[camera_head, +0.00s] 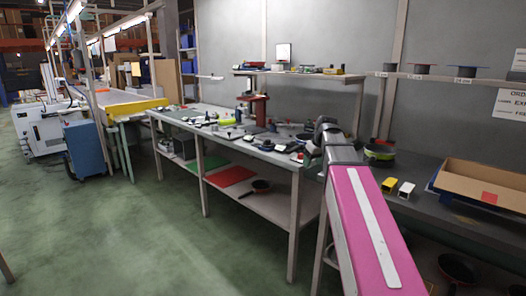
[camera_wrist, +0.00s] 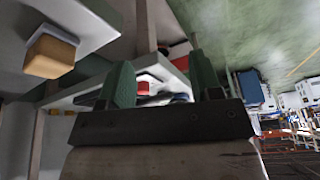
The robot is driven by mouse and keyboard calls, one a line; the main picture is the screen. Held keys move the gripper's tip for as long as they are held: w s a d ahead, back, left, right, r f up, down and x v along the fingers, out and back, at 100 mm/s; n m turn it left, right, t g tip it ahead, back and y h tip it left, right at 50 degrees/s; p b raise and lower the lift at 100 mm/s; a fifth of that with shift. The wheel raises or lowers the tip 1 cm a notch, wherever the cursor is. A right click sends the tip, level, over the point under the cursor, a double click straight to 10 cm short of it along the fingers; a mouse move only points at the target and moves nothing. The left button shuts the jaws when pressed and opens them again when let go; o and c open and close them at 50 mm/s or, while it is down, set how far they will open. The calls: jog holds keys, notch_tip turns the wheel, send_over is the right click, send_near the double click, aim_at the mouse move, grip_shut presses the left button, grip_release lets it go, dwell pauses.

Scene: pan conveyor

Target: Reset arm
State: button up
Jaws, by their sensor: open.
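My gripper (camera_wrist: 160,92) shows in the wrist view with its two green-grey fingers spread apart. It is open, and nothing is held between the fingers. The wrist view is tilted, with the workbench parts and green floor beyond the fingers. In the head view my pink arm reaches from the lower right toward the bench. Its dark far end is over the right part of the workbench (camera_head: 228,138), and the fingers cannot be made out there.
A cardboard box (camera_head: 482,184) stands on the dark right-hand bench. Yellow (camera_head: 388,185) and white (camera_head: 406,190) small blocks lie left of it. A raised shelf (camera_head: 300,74) runs above the workbench. A blue cabinet (camera_head: 86,149) stands at left. The green floor in front is clear.

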jog(key=s+f+m+g, duration=0.1)
jog(key=s+f, duration=0.5)
jog(key=f, duration=0.5)
jog(key=s+a+f+m+g+h, duration=0.1)
jog(key=s+f+m, duration=0.1)
jog(key=s+f, duration=0.5)
jog(key=s+f+m+g+h, duration=0.1)
jog(key=s+f, duration=0.6)
jog(key=f, duration=0.8)
jog(key=shift+a+m, duration=0.4)
jog(key=shift+m, duration=0.2)
